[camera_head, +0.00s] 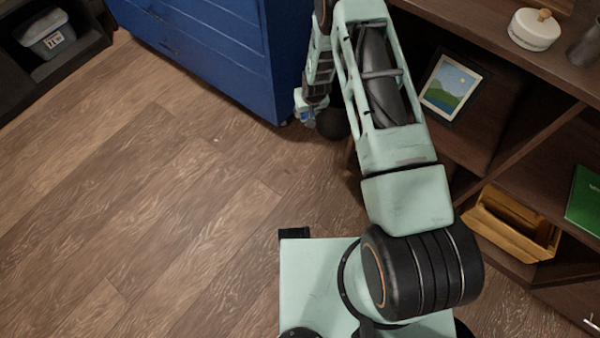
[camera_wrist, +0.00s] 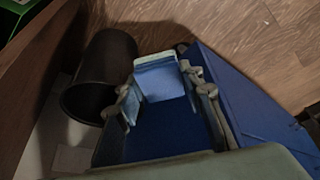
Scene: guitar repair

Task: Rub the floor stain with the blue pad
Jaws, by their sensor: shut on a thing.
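My gripper (camera_wrist: 165,95) is shut on the blue pad (camera_wrist: 162,82), which shows between its two fingers in the wrist view. In the head view my gripper (camera_head: 306,108) is small and partly hidden, beside the lower corner of the blue cabinet; a bit of blue shows at its tip. I cannot tell whether the pad touches anything below. The wooden floor (camera_head: 150,190) shows no clear stain in either view; my arm and base cover part of it.
The blue cabinet (camera_head: 215,45) stands close to my gripper, and a dark round bin (camera_wrist: 100,75) is beside it. A brown shelf unit (camera_head: 490,75) holds a framed picture (camera_head: 454,88) and a yellow box (camera_head: 510,225). The floor at left is clear.

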